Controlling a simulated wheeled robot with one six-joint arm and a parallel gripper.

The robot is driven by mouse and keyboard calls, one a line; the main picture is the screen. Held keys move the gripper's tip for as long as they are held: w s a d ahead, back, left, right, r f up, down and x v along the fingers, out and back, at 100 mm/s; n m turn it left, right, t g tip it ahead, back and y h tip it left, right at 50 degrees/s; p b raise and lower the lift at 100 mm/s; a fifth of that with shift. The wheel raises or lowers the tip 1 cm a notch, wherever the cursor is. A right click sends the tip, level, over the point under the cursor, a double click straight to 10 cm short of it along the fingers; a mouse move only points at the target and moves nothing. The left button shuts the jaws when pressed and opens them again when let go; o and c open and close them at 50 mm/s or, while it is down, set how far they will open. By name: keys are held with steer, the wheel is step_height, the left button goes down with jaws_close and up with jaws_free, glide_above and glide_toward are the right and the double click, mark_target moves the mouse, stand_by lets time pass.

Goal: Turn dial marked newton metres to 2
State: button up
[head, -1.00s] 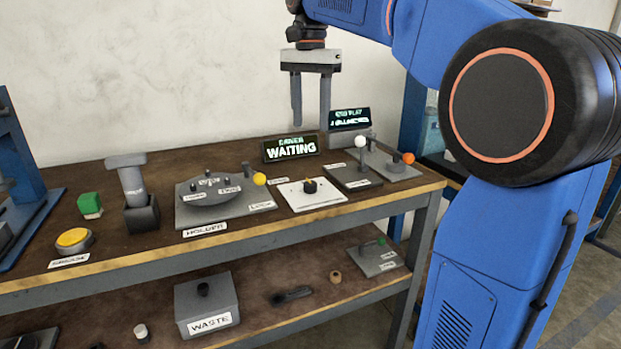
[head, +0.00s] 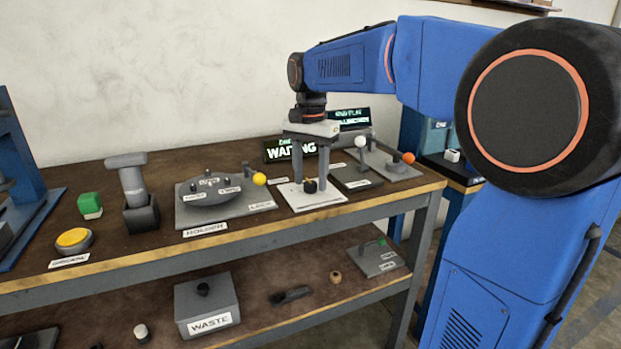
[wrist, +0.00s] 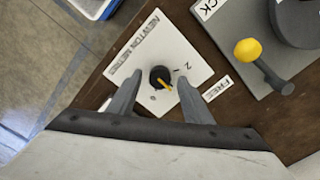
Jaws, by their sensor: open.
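The dial is a small black knob (wrist: 162,78) with a yellow pointer line, on a white plate (wrist: 150,43) lettered "NEWTON METRES". A "2" mark shows on the plate right of the knob, and another mark, too small to read surely, lies below it. In the wrist view the yellow line points down and right, not at the 2. My gripper (wrist: 160,92) is open, with one finger on each side of the knob and visible gaps. In the head view my gripper (head: 310,184) points down over the plate (head: 318,203), its fingers either side of the knob (head: 310,186).
A holder with a yellow-ball lever (head: 259,179) stands left of the plate; the ball also shows in the wrist view (wrist: 248,51). A plate with a white-ball lever (head: 360,141) and an orange-ball lever (head: 408,158) are to the right. The "WAITING" display (head: 276,151) stands behind.

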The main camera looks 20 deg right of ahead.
steer(key=shift+f, duration=0.3)
steer(key=c, duration=1.1)
steer(key=shift+o, duration=0.2)
steer(key=shift+n, duration=0.3)
steer(key=n, duration=1.1)
steer(key=shift+n, duration=0.3)
